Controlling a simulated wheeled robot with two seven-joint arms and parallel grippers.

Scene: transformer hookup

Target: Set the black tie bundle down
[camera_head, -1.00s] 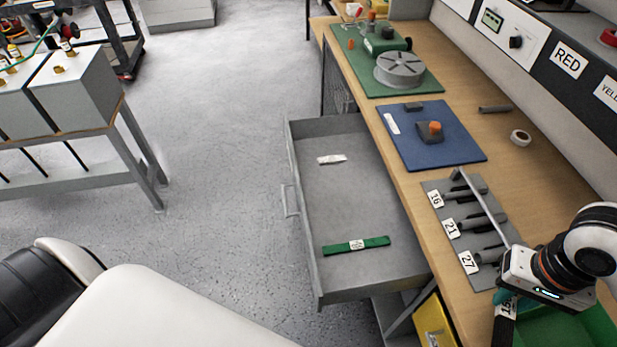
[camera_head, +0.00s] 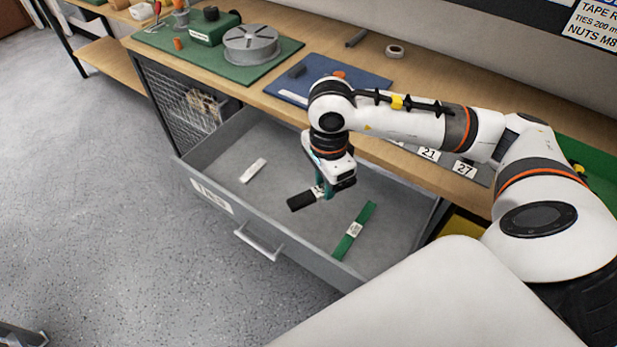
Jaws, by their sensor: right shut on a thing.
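My right gripper (camera_head: 324,189) is over the open grey drawer (camera_head: 203,157), pointing down. It is shut on the black tie bundle (camera_head: 301,201), a short dark strip whose left end sticks out past the fingers. I cannot tell whether the bundle touches the drawer floor. A green tie bundle (camera_head: 364,218) with a white label lies in the drawer to the right of the gripper. A white bundle (camera_head: 254,170) lies in the drawer to the left. My left gripper is not in view.
The wooden bench (camera_head: 268,103) runs behind the drawer. It holds a green mat (camera_head: 284,48) with a grey reel (camera_head: 251,42), a blue mat (camera_head: 374,86), a tape roll (camera_head: 395,51) and numbered tags (camera_head: 428,154). Drawer floor between the white and green bundles is partly bare.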

